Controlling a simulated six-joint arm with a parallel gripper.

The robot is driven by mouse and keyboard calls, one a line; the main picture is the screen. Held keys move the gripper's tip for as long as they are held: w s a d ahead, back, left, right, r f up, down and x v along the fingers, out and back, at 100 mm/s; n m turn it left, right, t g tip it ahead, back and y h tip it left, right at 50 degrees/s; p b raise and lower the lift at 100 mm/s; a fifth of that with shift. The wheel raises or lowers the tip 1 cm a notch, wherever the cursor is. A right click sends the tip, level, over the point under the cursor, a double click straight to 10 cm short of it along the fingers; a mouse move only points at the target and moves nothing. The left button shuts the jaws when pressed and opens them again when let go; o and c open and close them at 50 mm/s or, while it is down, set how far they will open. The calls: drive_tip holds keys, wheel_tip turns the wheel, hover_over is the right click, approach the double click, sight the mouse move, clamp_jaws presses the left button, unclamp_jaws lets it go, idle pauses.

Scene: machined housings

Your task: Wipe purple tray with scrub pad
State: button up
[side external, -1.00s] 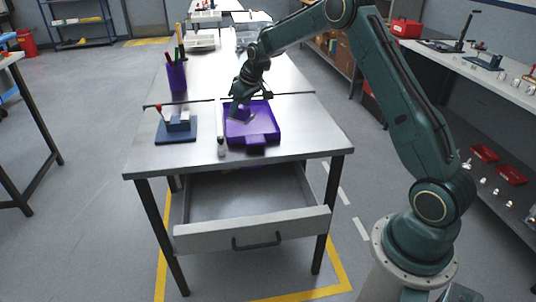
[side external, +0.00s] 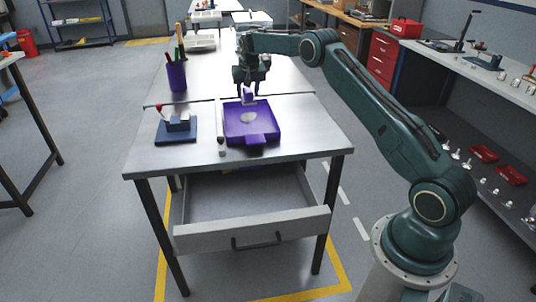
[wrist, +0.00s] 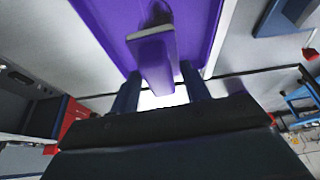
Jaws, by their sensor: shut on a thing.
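The purple tray (side external: 268,126) lies on the metal bench, its tab toward the front edge. A pale grey patch (side external: 248,117) shows on its floor. My gripper (side external: 248,88) is above the back part of the tray. It is shut on the scrub pad (side external: 248,97), a small purple block with a pale layer, held clear of the tray. In the wrist view the pad (wrist: 155,62) sits between my two dark fingers, with the tray (wrist: 98,18) beyond it. A dark patch (wrist: 158,12) there is partly hidden by the pad.
A blue fixture (side external: 176,130) with a red-knobbed lever stands left of the tray. A thin pale bar (side external: 220,130) lies between them. A purple pen cup (side external: 177,77) stands at the back left. The drawer (side external: 250,195) below is open.

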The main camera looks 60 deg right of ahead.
drive_tip(key=shift+d+f, duration=0.1)
drive_tip(key=shift+f, duration=4.05)
drive_tip(key=shift+w+d, duration=1.25)
drive_tip(key=shift+w, duration=0.05)
drive_tip(key=shift+c, duration=0.3)
drive_tip(key=shift+s+a, duration=1.35)
drive_tip(key=shift+a, duration=0.05)
drive_tip(key=shift+w, duration=0.25)
drive_tip(key=shift+w+d, duration=1.25)
